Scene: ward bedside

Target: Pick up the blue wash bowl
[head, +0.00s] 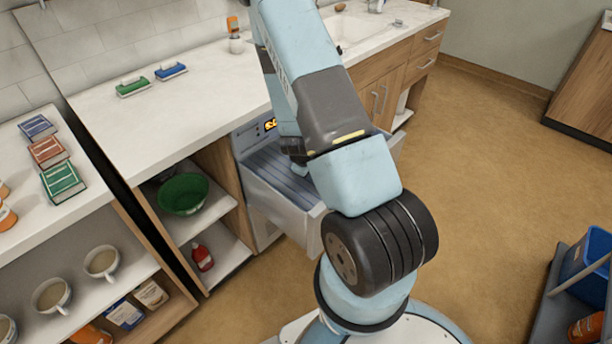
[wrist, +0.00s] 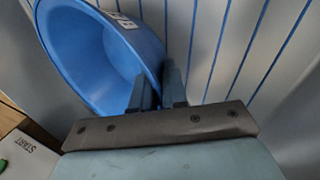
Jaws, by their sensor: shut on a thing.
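The blue wash bowl (wrist: 70,50) fills the upper left of the wrist view, with its open side showing and a white label on its outer wall. My gripper (wrist: 160,82) is shut on the bowl's near right rim. Behind the bowl is a pale, ribbed surface with blue stripes. I cannot tell whether the bowl touches it. In the head view the bowl cannot be made out; my arm reaches over an open, ribbed pull-out drawer (head: 265,195) of a unit with a lit display.
A green bowl (head: 183,194) and a red bottle (head: 202,257) sit on shelves left of the drawer. Green and blue brushes lie on the counter (head: 200,100). Books and mugs are at far left. A blue bin (head: 583,265) stands at right. The floor between is clear.

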